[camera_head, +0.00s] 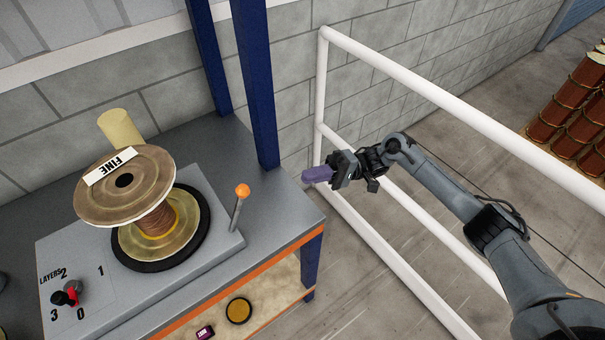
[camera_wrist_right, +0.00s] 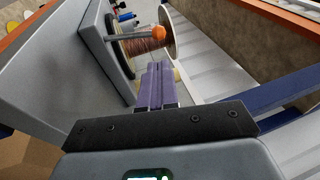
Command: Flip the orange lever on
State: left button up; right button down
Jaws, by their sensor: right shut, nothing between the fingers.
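The orange lever (camera_head: 239,205) is a thin grey rod with an orange ball on top, at the right end of the grey machine box (camera_head: 215,246). It leans slightly to the right at the top in the head view. In the right wrist view the orange ball (camera_wrist_right: 158,33) shows beyond the fingertips, with its rod running left to the box. My right gripper (camera_head: 306,175), with purple fingers, is shut and empty, to the right of the lever and apart from it. The closed fingers (camera_wrist_right: 160,68) point toward the ball in the wrist view. My left gripper is not in view.
A spool (camera_head: 125,186) marked FINE stands tilted on the box. A red knob (camera_head: 72,293) sits at the box's front left. Blue posts (camera_head: 256,85) rise behind the bench (camera_head: 285,212). A white rail (camera_head: 450,105) runs beside my right arm.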

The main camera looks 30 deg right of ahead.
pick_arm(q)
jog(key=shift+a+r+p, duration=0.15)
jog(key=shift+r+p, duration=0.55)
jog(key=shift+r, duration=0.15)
pick_arm(e)
jog(key=x, duration=1.2)
jog(key=shift+a, duration=0.25)
jog(key=shift+r, duration=0.1)
